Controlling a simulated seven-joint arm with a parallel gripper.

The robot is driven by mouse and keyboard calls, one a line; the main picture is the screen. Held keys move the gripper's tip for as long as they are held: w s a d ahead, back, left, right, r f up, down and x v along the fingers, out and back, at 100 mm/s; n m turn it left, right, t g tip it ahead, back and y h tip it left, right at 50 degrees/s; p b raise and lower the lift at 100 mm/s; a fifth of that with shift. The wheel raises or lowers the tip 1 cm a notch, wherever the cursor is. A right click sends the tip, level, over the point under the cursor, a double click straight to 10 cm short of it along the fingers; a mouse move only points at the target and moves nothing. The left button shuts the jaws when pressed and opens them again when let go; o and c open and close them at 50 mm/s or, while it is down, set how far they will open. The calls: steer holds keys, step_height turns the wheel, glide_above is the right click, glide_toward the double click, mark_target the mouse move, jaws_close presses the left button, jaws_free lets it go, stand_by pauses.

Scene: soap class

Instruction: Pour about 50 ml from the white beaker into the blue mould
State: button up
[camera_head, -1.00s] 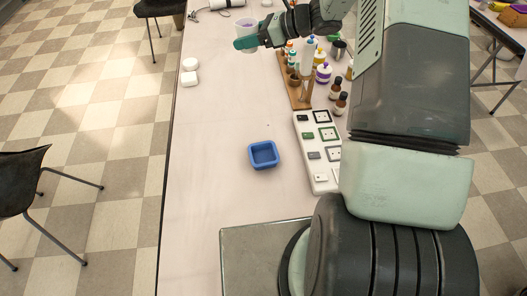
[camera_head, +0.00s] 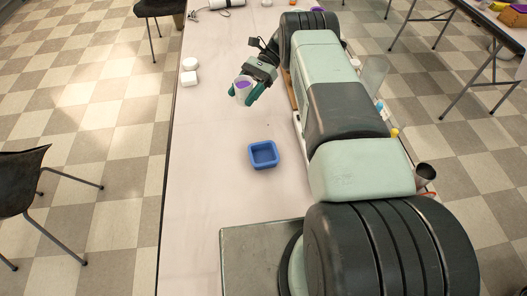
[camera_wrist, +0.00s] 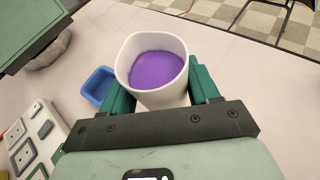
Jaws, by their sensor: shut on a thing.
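The white beaker (camera_head: 241,88) holds purple liquid and is held in my gripper (camera_head: 245,93), above the table beyond the blue mould. In the wrist view the beaker (camera_wrist: 152,92) sits between the two green fingers of my gripper (camera_wrist: 162,88), with its open mouth and the purple liquid (camera_wrist: 158,70) in plain sight. The blue mould (camera_head: 263,155) is a square open tray on the table and looks empty in the head view. In the wrist view the mould (camera_wrist: 98,86) is left of the beaker, partly hidden by a finger. The beaker is apart from the mould.
Two white pieces (camera_head: 190,77) lie near the table's left edge. A white panel with several square inserts (camera_wrist: 35,140) shows in the wrist view. My arm hides most bottles on the right. The table (camera_head: 205,190) left of the mould is clear.

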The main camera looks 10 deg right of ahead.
steer(key=s+d+f+n+g+h, duration=0.1)
steer(key=f, duration=0.1)
steer(key=s+d+f+n+g+h, duration=0.1)
steer(key=s+f, duration=0.1)
steer(key=f, duration=0.1)
steer(key=s+d+f+n+h, duration=0.1)
steer(key=s+d+f, duration=0.1)
steer(key=shift+s+f+n+g+h, duration=0.25)
steer(key=shift+n+g+h, duration=0.05)
steer(key=shift+n+g, duration=0.1)
steer(key=shift+r, duration=0.1)
steer(key=shift+s+r+t, duration=0.1)
steer(key=shift+r+t, duration=0.2)
steer(key=shift+t, duration=0.1)
steer(key=shift+s+r+n+t+h, duration=0.25)
steer(key=shift+s+r+t, duration=0.3)
steer(key=shift+r+t, duration=0.2)
steer(key=shift+s+r+n+t+h, duration=0.25)
steer(key=shift+s+r+t, duration=0.25)
steer(key=shift+r+t, duration=0.25)
steer(key=shift+s+a+t, duration=0.1)
steer(key=shift+s+t, duration=0.5)
steer(key=shift+t, duration=0.2)
steer(key=shift+s+r+n+t, duration=0.3)
steer(key=shift+r+t, duration=0.05)
steer(key=shift+t, duration=0.15)
steer(key=shift+s, duration=0.1)
steer(key=shift+s+r+t, duration=0.25)
steer(key=shift+t, duration=0.25)
